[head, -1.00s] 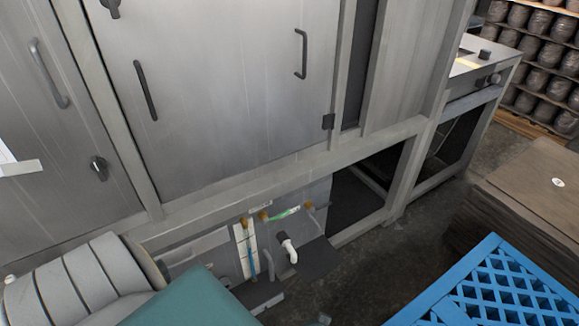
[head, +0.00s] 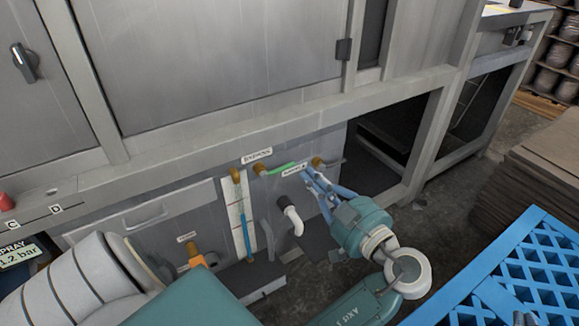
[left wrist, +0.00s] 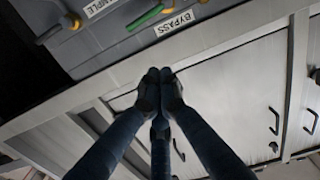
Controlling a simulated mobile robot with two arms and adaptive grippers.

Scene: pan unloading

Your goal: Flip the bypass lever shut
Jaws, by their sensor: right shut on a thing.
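The green bypass lever (head: 279,168) sits on the lower panel by a brass fitting and points right, roughly level. It also shows in the left wrist view (left wrist: 146,18), beside the BYPASS label (left wrist: 175,22). My left gripper (head: 304,174) is close to the lever's right end; I cannot tell whether it touches. In the left wrist view its dark fingertips (left wrist: 160,76) are together with nothing visible between them. My right gripper (head: 512,303) is only partly seen at the lower right, at the edge of the blue lattice crate (head: 548,238).
A white elbow pipe (head: 292,220) and a gauge strip with a blue tube (head: 245,228) stand left of my left gripper. An open dark bay (head: 395,130) lies to the right. A brown stack (head: 535,160) stands on the floor.

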